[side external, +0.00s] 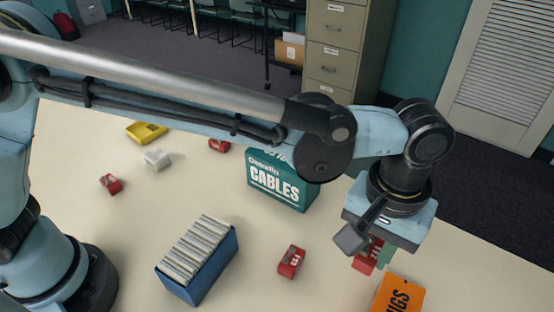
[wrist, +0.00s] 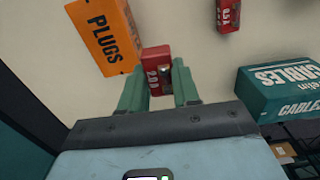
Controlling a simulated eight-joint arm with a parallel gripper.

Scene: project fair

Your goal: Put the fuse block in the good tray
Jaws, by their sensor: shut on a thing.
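My gripper (wrist: 158,82) is shut on a red fuse block (wrist: 157,62), held between its two green fingers; pale lettering shows on the block. In the side view the held block (side external: 363,263) is partly hidden under my wrist, beside the orange box. A second red block (side external: 291,262) lies on the table left of my gripper; it also shows in the wrist view (wrist: 228,14). Two more red blocks lie farther back, one at the left (side external: 110,184) and one (side external: 219,146) partly near my arm. I cannot make out a tray marked as good.
An orange PLUGS box (side external: 395,297) stands close to my gripper. A green CABLES box (side external: 281,188) stands behind, under my arm. A blue box (side external: 213,271) holds upright grey items. A white block (side external: 157,160) and a yellow object (side external: 146,132) are at the back left.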

